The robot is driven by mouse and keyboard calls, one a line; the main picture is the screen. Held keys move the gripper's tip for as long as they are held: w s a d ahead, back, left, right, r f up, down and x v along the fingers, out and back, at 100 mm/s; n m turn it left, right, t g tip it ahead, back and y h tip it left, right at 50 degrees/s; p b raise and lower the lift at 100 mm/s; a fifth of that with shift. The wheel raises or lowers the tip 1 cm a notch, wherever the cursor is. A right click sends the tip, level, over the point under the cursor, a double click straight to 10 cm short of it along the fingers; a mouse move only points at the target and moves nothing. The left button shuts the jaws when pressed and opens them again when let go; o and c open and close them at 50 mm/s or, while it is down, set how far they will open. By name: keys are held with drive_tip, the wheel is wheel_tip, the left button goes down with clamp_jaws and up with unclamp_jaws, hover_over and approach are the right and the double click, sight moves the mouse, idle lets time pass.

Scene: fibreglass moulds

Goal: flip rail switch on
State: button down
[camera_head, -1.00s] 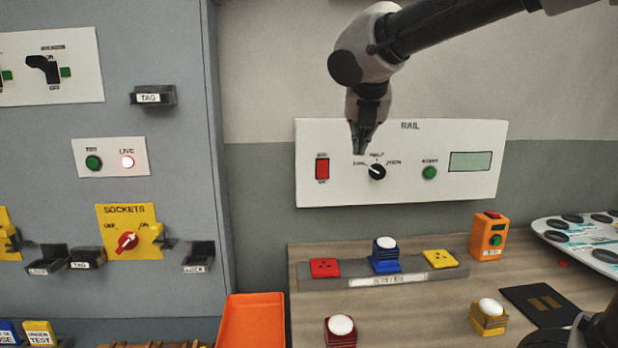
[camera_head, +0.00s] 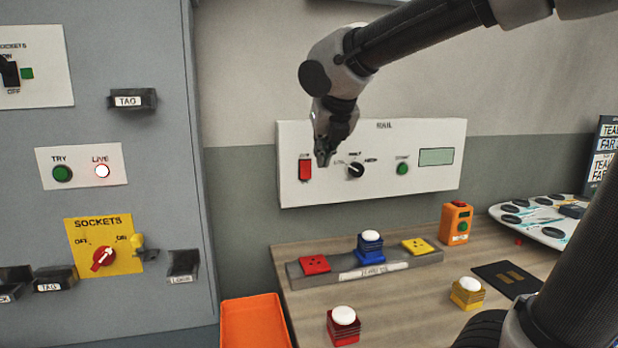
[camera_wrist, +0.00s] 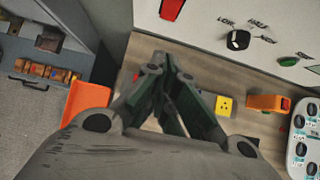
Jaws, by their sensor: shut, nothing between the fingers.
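The white RAIL panel (camera_head: 372,190) is on the wall above the bench. Its red rocker switch (camera_head: 305,170) is at the panel's left end, and also shows at the top of the wrist view (camera_wrist: 172,8). My gripper (camera_head: 322,160) is shut and empty, in front of the panel just right of the red switch in the picture; I cannot tell the gap in depth. In the wrist view my gripper's fingers (camera_wrist: 165,75) meet below the switch. The black rotary knob (camera_head: 356,171) sits right of the gripper, then a green button (camera_head: 402,168) and a pale display (camera_head: 436,157).
The grey cabinet (camera_head: 150,200) stands at the left, with a yellow SOCKETS plate (camera_head: 85,232) and a lit LIVE lamp (camera_head: 102,171). An orange tray (camera_head: 252,322) is below. The bench (camera_head: 400,310) holds colored sockets, a blue block with a white top (camera_head: 370,240) and an orange box (camera_head: 456,224).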

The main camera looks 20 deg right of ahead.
sight(310, 176)
drive_tip(key=shift+w+r+x, duration=0.3)
drive_tip(key=shift+w+x, duration=0.1)
drive_tip(key=shift+x, duration=1.75)
drive_tip(key=shift+w+r+x, duration=0.3)
drive_tip(key=shift+w+x, duration=0.05)
drive_tip(key=shift+x, duration=1.75)
drive_tip(key=shift+w+r+x, duration=0.3)
drive_tip(key=shift+w+x, duration=0.1)
drive_tip(key=shift+x, duration=1.75)
drive_tip(key=shift+w+f, duration=0.3)
drive_tip(key=shift+w, duration=0.05)
drive_tip(key=shift+r, duration=0.2)
